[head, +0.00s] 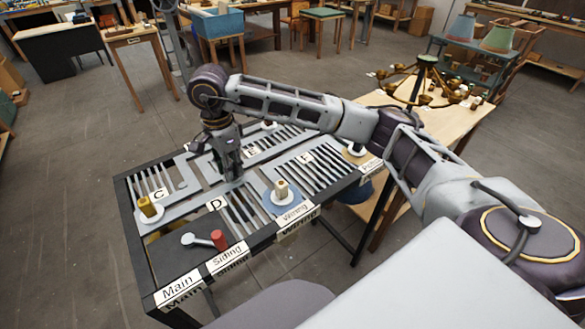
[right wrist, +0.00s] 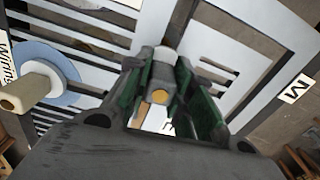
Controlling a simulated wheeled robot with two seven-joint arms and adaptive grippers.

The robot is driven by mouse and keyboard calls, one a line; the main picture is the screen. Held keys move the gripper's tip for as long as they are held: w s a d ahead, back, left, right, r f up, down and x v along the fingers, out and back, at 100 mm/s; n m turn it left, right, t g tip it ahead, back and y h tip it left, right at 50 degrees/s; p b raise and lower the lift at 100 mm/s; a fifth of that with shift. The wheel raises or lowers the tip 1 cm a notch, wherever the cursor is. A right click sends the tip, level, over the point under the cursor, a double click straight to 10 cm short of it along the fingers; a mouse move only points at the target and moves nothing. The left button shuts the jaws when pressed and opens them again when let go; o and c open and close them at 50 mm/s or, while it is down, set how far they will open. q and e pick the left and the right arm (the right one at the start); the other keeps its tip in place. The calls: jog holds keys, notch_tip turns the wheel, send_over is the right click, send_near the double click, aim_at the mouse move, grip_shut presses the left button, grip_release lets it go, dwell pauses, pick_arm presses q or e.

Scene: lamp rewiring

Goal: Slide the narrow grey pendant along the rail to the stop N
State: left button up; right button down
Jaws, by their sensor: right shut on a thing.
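My right gripper (head: 232,172) reaches down onto the slotted rail board (head: 185,208), between the labels D and E. In the right wrist view, its green-padded fingers (right wrist: 165,92) are shut on a narrow grey post with a yellow end, which looks like the narrow grey pendant (right wrist: 160,82). The fingers stand on both sides of it. In the head view the gripper hides the pendant. A small white letter tag (right wrist: 297,88) at the right of the wrist view reads like M or N; I cannot tell which. My left gripper is not in view.
A yellow knob (head: 147,205) on a white disc stands near C. A cream knob (head: 281,192) on a blue disc stands near the Wiring label. A grey lever with a red knob (head: 218,240) lies near Siding. A brass chandelier (head: 425,80) stands on the wooden table behind.

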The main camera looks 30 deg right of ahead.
jog(key=shift+a, duration=0.65)
jog(key=a, duration=0.6)
jog(key=shift+s+b, duration=0.3)
jog(key=shift+b, duration=0.05)
jog(key=shift+w, duration=0.1)
dwell(0.5)
jog(key=w, duration=0.9)
jog(key=w+a, duration=0.1)
jog(key=w, duration=0.3)
jog(key=shift+w, duration=0.4)
dwell(0.9)
jog(key=w+d, duration=0.1)
jog(key=d, duration=1.3)
jog(key=shift+b, duration=0.4)
dwell(1.1)
